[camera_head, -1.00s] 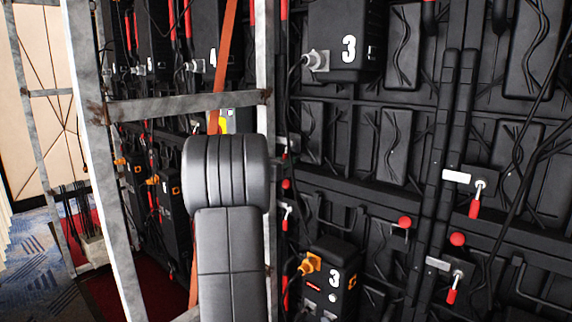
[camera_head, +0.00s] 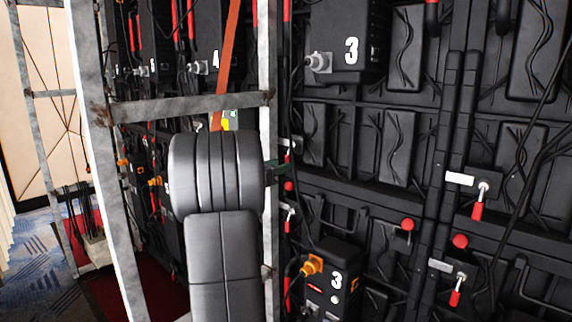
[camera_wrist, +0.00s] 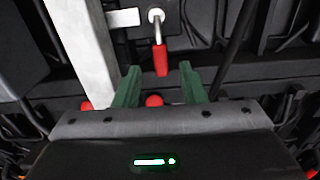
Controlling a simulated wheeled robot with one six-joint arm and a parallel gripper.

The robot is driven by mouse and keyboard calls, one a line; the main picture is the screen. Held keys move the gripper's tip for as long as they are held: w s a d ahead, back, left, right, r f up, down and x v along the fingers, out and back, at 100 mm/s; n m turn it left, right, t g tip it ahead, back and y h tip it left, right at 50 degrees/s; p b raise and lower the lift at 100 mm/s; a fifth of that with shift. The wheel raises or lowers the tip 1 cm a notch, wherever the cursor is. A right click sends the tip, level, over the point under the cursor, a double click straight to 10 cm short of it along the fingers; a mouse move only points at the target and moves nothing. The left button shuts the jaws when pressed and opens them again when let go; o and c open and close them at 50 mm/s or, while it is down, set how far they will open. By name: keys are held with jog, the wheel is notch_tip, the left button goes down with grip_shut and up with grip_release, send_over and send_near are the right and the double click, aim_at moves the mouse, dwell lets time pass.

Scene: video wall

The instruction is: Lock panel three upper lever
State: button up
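In the wrist view, a lever with a red handle (camera_wrist: 160,60) hangs straight down from a round silver pivot, beside a white plate (camera_wrist: 123,18). My gripper (camera_wrist: 160,78) is open, its two green fingers apart on either side below the handle; no contact shows. In the head view, green finger parts of my gripper (camera_head: 281,166) show just right of my dark arm, by the frame post. The lever there is mostly hidden. Two boxes marked 3 stand on this panel, an upper one (camera_head: 345,45) and a lower one (camera_head: 330,280).
A grey metal frame post (camera_wrist: 85,50) stands close left of my gripper. A red knob (camera_wrist: 153,100) shows between the fingers. Other red-handled levers hang at the right, an upper (camera_head: 478,208) and a lower one (camera_head: 456,295). Black cables hang around the panel.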

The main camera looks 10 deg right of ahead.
aim_at(290, 155)
jog(key=v, duration=0.9)
jog(key=shift+s+a, duration=0.1)
jog(key=x, duration=1.4)
jog(key=shift+s, duration=0.1)
jog(key=shift+a, duration=0.15)
jog(key=shift+d, duration=0.3)
jog(key=shift+s+r+n+p, duration=0.25)
jog(key=shift+n+p, duration=0.45)
jog(key=shift+p, duration=0.3)
jog(key=shift+s+d+f+n+p, duration=0.1)
jog(key=shift+s+f+n+p, duration=0.1)
jog(key=shift+n+p, duration=0.3)
